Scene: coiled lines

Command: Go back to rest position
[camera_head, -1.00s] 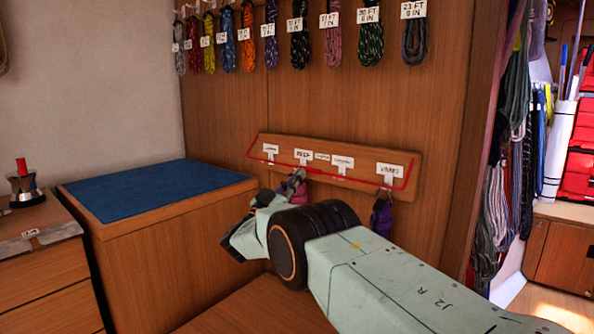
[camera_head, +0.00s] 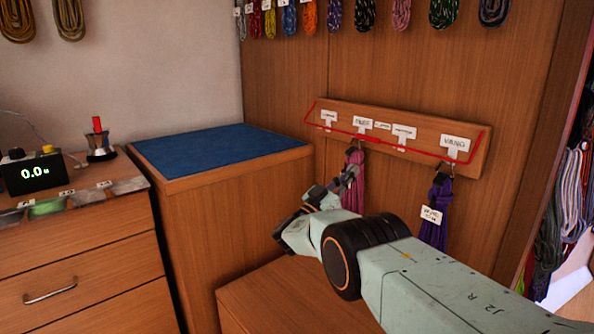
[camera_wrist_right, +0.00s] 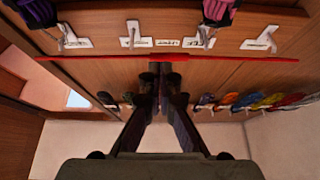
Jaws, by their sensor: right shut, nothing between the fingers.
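My right gripper (camera_head: 347,178) is shut and empty, in front of the wooden hook board (camera_head: 405,143). It overlaps part of a magenta line coil (camera_head: 356,186) hanging from a hook there; I cannot tell whether they touch. A purple line coil (camera_head: 438,212) with a white tag hangs from the hook at the right. In the right wrist view, the shut fingers (camera_wrist_right: 161,72) point at the board's red line, with the magenta coil (camera_wrist_right: 218,12) at top right and the purple coil (camera_wrist_right: 38,12) at top left. My left gripper is not in view.
A wooden cabinet with a blue top (camera_head: 220,150) stands left of the board, its top clear. Drawers (camera_head: 85,260) at far left carry a black display (camera_head: 35,174) and a small device with a red top (camera_head: 99,142). Several colored coils (camera_head: 365,12) hang above.

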